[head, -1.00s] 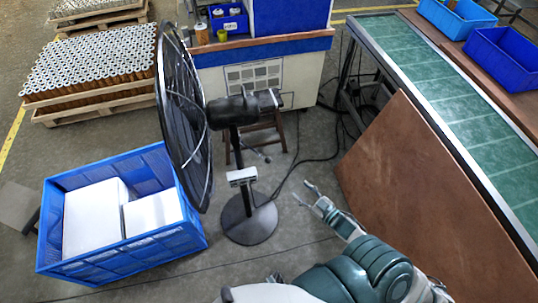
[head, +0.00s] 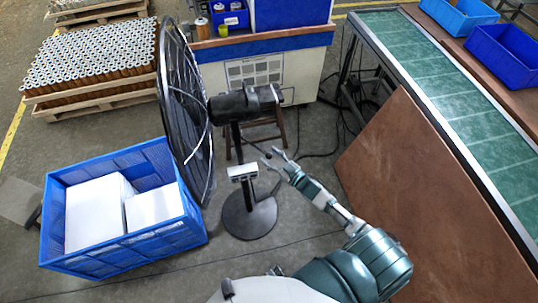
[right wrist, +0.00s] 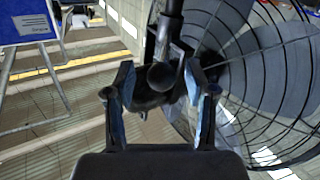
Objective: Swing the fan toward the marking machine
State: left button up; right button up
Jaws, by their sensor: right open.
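The black pedestal fan (head: 238,106) stands upright on a round base, its cage (head: 180,110) facing left toward the blue crate. The likely marking machine, a white cabinet with a blue top (head: 268,72), stands behind the fan. My right gripper (head: 270,158) is open and empty, just right of the fan's pole and below its motor housing. In the right wrist view, the open fingers (right wrist: 162,100) frame the fan's dark rear part (right wrist: 160,78); I cannot tell if they touch it. The left gripper is not in view.
A blue crate (head: 60,225) with white boxes stands left of the fan. Pallets of cartridges (head: 50,95) are at the back left. A brown board (head: 420,180) leans against the green conveyor (head: 440,75) at right. A stool and cables lie behind the fan.

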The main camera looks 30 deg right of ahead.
jog(key=shift+w+a, duration=0.25)
jog(key=shift+w, duration=0.35)
grip_shut()
